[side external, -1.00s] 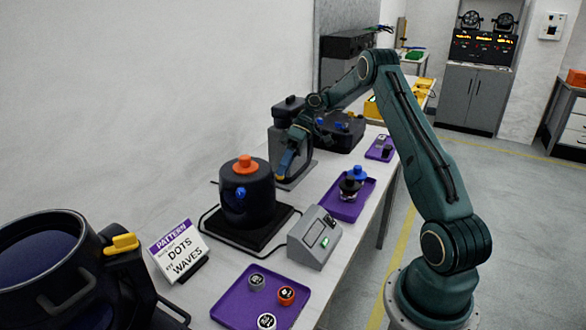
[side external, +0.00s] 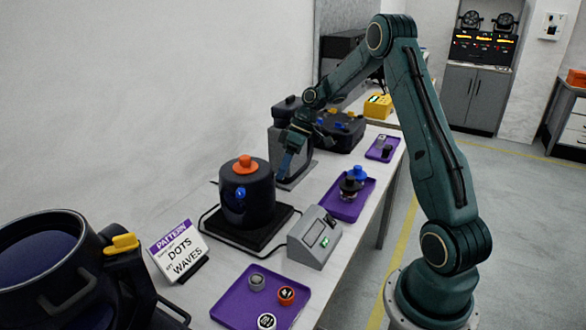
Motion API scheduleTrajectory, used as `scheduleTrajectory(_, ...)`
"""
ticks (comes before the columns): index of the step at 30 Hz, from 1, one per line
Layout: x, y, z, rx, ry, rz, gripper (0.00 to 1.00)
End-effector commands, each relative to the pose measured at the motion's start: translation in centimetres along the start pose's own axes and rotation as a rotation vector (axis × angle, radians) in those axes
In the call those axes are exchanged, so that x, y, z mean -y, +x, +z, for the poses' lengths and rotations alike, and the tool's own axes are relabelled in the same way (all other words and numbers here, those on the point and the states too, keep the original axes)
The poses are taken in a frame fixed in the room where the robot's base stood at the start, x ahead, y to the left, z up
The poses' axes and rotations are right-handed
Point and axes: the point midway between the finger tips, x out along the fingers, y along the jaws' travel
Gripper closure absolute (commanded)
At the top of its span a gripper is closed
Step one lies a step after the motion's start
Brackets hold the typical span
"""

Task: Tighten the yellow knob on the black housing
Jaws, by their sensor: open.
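A yellow knob (side external: 122,243) sits on the side bracket of a large black housing (side external: 35,270), a round open can at the near left. A smaller black can (side external: 246,200) with an orange top knob (side external: 245,165) and a blue side knob (side external: 240,192) stands on a black base. My gripper (side external: 284,170) points down just behind and right of this smaller can, far from the yellow knob in the foreground. It is open; its fingertips are small and partly hard to make out.
A purple tray (side external: 235,305) with several round caps lies in front, and another tray (side external: 345,208) holds a blue-topped part. A grey box with a green display (side external: 315,237) and a pattern sign (side external: 178,250) flank the smaller can. A grey stand (side external: 290,145) rises behind my gripper.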

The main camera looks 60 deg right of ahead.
Motion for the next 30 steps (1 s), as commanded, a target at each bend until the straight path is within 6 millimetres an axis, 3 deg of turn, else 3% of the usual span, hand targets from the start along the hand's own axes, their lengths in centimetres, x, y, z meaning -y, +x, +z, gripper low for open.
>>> scheduleTrajectory(12, 0.6, 0.0, 0.0, 0.002, -0.083, 0.192, 0.57)
scheduleTrajectory(30, 2.0, -8.5, 0.0, -0.002, -0.078, 0.189, 0.57)
